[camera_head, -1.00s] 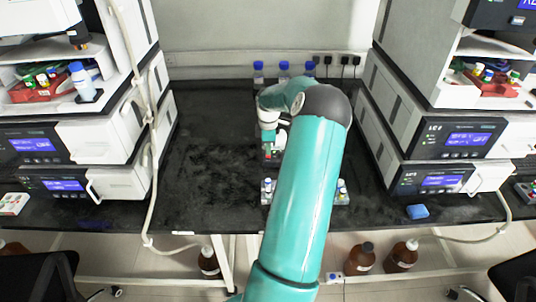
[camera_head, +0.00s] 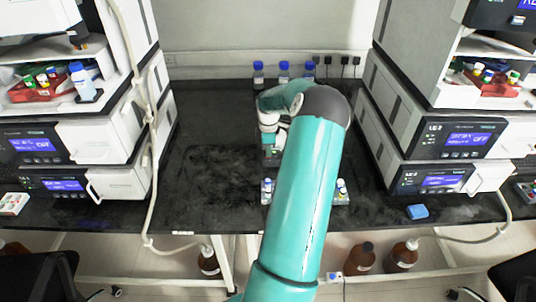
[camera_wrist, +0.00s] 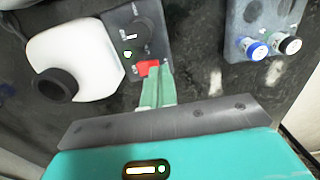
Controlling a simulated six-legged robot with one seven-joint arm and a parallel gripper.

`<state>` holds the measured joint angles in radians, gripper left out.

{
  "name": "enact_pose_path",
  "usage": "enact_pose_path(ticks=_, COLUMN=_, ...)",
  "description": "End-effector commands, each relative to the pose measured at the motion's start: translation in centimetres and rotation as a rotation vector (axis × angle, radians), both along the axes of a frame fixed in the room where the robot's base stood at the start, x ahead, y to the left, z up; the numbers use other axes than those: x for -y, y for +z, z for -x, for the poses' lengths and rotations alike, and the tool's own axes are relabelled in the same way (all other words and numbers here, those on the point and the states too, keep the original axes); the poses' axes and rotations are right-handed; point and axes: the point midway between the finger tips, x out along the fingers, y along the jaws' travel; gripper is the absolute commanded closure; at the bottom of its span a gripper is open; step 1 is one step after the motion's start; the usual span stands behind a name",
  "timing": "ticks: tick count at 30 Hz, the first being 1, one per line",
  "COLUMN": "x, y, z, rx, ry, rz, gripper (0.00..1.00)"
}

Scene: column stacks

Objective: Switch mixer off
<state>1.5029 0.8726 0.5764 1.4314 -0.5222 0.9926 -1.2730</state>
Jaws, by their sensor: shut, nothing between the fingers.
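The mixer shows in the wrist view as a white rounded body (camera_wrist: 75,62) with a black cup, joined to a dark grey panel (camera_wrist: 123,22). The panel carries a black knob (camera_wrist: 134,34) and a red switch (camera_wrist: 148,67). My gripper (camera_wrist: 154,78) is shut and empty, its green fingertips right at the red switch and partly covering it. I cannot tell whether they touch it or whether the mixer runs. In the head view my arm hides most of the mixer and gripper.
A grey vial rack (camera_wrist: 240,14) with capped vials stands right of the mixer in the wrist view. Blue-capped bottles (camera_head: 284,72) stand at the back. Instrument stacks flank the black bench (camera_head: 205,150), which is clear left of my arm.

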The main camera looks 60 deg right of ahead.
Motion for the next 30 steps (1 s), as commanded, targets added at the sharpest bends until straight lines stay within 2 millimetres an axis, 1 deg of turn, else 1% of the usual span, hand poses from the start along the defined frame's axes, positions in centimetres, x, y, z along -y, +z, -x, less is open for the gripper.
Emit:
enact_pose_path(ticks=23, x=-0.01, y=-1.07, z=-0.03, rx=0.0, ry=0.0, rz=0.001, gripper=1.0)
enact_pose_path(ticks=27, x=0.01, y=-0.9, z=-0.02, rx=0.0, ry=0.0, rz=0.001, gripper=1.0)
enact_pose_path(ticks=30, x=0.04, y=-0.37, z=0.0, rx=0.0, ry=0.0, rz=0.002, gripper=1.0)
